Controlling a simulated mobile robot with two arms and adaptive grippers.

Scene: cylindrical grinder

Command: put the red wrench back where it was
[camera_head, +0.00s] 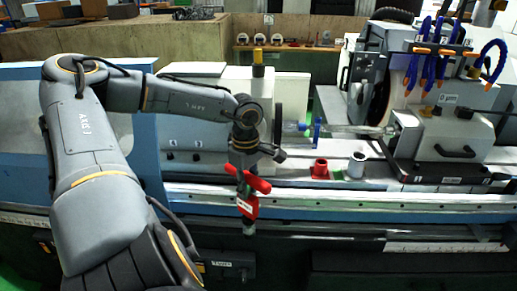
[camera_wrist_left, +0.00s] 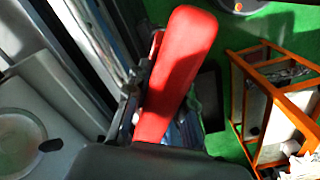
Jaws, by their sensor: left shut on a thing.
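My left gripper (camera_head: 245,172) is in front of the grinder, above its front rail. It is shut on the red wrench (camera_head: 261,185), whose red handle sticks out on both sides of the fingers. A red part with a white label (camera_head: 247,207) hangs below the gripper, and a dark tip points down. In the left wrist view, the red wrench (camera_wrist_left: 178,70) rises as a long red bar from the dark gripper body; the finger contact is hidden there. My right gripper is not in view.
A red cup-shaped part (camera_head: 320,169) and a silver one (camera_head: 357,165) stand on the machine bed, right of the gripper. The grinding wheel (camera_head: 376,103) and blue hoses (camera_head: 427,55) are farther right. The left wrist view shows an orange-framed cart (camera_wrist_left: 238,62) on green floor.

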